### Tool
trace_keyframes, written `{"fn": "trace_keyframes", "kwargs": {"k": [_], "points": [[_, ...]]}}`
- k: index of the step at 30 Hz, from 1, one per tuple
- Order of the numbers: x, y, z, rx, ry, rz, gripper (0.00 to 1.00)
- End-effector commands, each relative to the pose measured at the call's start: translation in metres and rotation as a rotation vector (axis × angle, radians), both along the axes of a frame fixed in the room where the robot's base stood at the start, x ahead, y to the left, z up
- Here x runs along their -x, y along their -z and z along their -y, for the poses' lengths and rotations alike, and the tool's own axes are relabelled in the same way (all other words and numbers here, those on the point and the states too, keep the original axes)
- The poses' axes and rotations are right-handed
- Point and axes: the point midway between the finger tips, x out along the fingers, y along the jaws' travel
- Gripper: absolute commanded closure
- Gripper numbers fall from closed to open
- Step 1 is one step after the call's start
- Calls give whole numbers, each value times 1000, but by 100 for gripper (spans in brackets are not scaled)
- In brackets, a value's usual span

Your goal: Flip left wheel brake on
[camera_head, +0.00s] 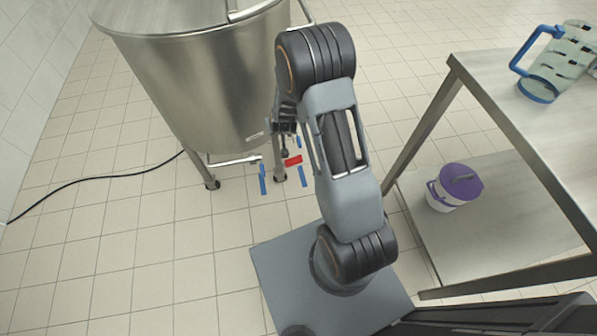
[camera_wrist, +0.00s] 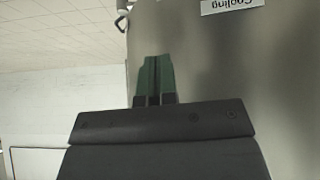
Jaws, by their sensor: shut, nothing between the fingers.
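A large steel tank (camera_head: 200,80) on wheeled legs stands at the upper left of the head view.
A black cable (camera_head: 100,175) runs left. A steel table (camera_head: 500,90) at right carries a blue-handled jug (camera_head: 545,70); a purple-lidded tub (camera_head: 455,188) stands on its lower shelf.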

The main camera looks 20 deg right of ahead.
Motion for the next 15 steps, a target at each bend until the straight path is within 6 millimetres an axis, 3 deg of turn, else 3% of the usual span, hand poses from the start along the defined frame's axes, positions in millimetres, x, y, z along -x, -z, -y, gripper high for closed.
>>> {"fn": "trace_keyframes", "kwargs": {"k": [1,6,10,15], "points": [[-1,60,7,27,16,3,100],[1,163,27,124,58,48,100],[9,215,38,185,78,67,100],[18,248,46,232,90,81,100]]}}
